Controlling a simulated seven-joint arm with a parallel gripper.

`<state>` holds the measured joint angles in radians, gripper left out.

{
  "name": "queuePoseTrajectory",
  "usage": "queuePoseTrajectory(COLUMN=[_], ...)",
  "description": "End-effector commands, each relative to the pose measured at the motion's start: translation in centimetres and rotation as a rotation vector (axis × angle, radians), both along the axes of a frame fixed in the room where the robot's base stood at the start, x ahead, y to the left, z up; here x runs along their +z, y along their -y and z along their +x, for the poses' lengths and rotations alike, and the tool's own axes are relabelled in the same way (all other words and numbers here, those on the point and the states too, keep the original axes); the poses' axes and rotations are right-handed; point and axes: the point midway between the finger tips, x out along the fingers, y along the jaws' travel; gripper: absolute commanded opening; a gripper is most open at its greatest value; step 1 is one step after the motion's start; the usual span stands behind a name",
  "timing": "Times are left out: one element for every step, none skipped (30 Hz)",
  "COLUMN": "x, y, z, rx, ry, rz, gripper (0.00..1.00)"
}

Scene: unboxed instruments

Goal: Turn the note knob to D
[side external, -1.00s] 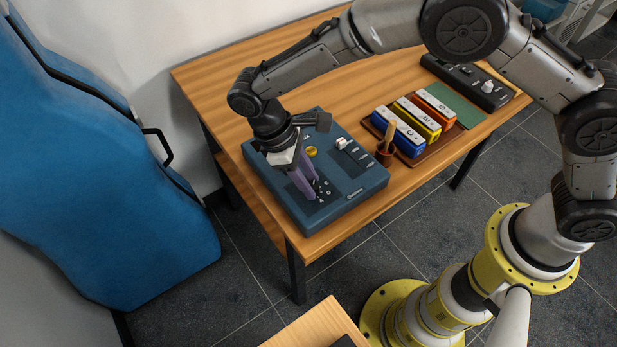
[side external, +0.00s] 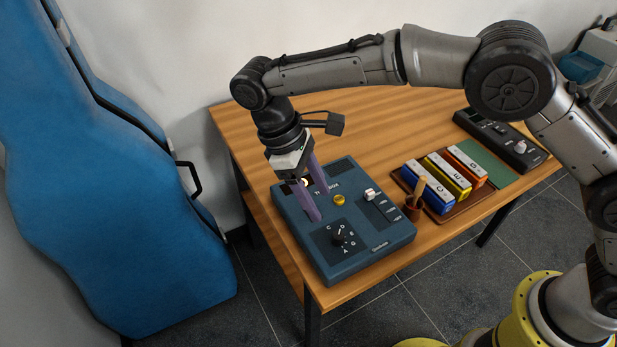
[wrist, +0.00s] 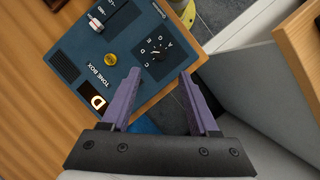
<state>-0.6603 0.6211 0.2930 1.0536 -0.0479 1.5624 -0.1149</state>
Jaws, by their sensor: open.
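The blue tone box (side external: 385,240) lies on the wooden table, with the black note knob (side external: 340,238) near its front left corner. Letters C, D, E, G and A ring the knob. The knob (wrist: 157,54) also shows in the wrist view, just beyond the fingertips; its exact pointer direction is too small to tell. My gripper (side external: 318,205) has purple fingers, open and empty, raised above the box and up and left of the knob in the side view. In the wrist view my gripper (wrist: 160,72) is apart from the knob.
A yellow button (side external: 339,200) and a slider with a white cap (side external: 371,194) are on the box. A blue case (side external: 110,180) stands left.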

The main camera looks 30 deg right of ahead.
Motion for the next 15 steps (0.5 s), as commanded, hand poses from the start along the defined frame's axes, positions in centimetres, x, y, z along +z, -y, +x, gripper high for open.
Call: queuePoseTrajectory(x=[0.8,1.3,1.9,2.2,2.5,2.9,3.1,3.3,3.5,3.6,3.7,3.8,3.8,3.8,3.8], y=[-0.3,-0.5,-0.6,-0.7,-0.8,-0.9,-1.0,-1.0,-1.1,-1.1,-1.1,-1.1,-1.1,-1.1,-1.1], z=[0.3,0.4,0.6,0.7,0.8,0.9,0.9,1.0,1.0,1.1,1.1,1.1,1.1,1.1,1.1], rx=[0.001,0.001,0.001,0.001,0.001,0.001,0.001,0.001,0.001,0.001,0.001,0.001,0.001,0.001,0.001], ry=[0.001,0.001,0.002,0.000,0.000,0.000,0.000,0.000,0.000,0.000,-0.001,-0.002,-0.002,-0.002,-0.002], rz=[0.002,0.002,0.002,0.001,0.000,0.001,0.000,0.000,0.000,0.000,0.000,-0.001,-0.001,-0.001,-0.001], gripper=[0.61,0.61,0.61,0.61,0.61,0.61,0.61,0.61,0.61,0.61,0.61,0.61,0.61,0.61,0.61])
